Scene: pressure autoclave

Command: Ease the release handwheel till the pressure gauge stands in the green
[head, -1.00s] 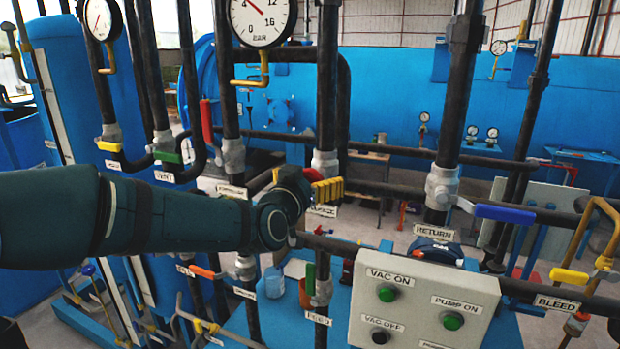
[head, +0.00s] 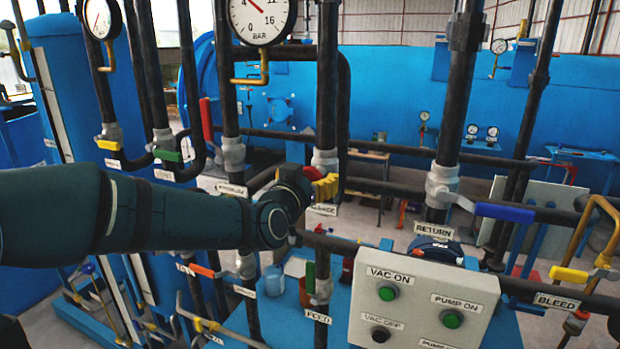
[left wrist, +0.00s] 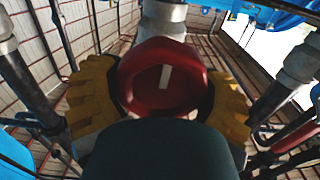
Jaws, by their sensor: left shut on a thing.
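My left gripper (head: 322,186) reaches in from the left and has its yellow fingers around a red handwheel (head: 314,173) on the vertical black pipe at the middle. In the left wrist view, the red handwheel (left wrist: 165,78) with a white mark sits between the two yellow fingers (left wrist: 160,92), which close on it from both sides. A large round BAR gauge (head: 262,22) is at the top, cut off by the frame edge. Its red needle points up and left; no green band is visible on the part shown. My right gripper is not in view.
A smaller gauge (head: 98,18) stands at upper left. A grey control box (head: 420,305) with green buttons is at lower right. A blue lever (head: 505,213) is near the RETURN pipe, and a red lever (head: 206,118) is left of the gripper. Black pipes surround the arm closely.

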